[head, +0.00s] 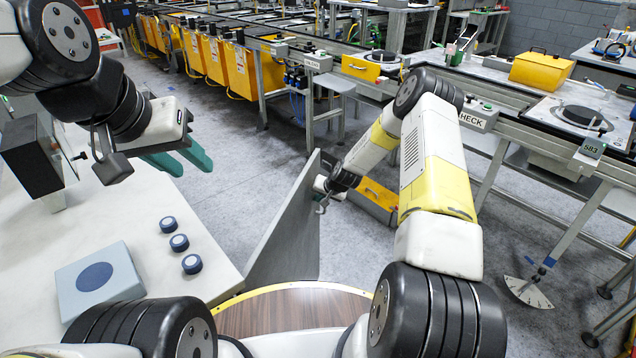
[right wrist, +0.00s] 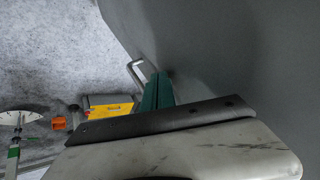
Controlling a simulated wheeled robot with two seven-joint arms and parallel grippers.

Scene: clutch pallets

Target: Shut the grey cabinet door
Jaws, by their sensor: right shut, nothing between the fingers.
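The grey cabinet door (head: 285,238) stands open in the head view, swung out from the right side of the pale cabinet top. In the right wrist view its grey face (right wrist: 240,60) fills the upper right. My right gripper (head: 325,190) is at the door's right-hand face, near its far edge. In the right wrist view its green fingers (right wrist: 158,90) are shut with nothing between them, close to the door face; I cannot tell if they touch it. A bent metal handle (right wrist: 138,72) shows beside the fingertips. My left gripper (head: 194,170) is open and empty above the floor, away from the door.
The pale cabinet top (head: 140,230) holds a grey box with a blue disc (head: 95,277), several small blue round pieces (head: 179,243) and a dark box (head: 40,155). A yellow-topped unit (head: 378,198) stands on the floor beyond the door. Conveyor benches (head: 480,122) run along the right.

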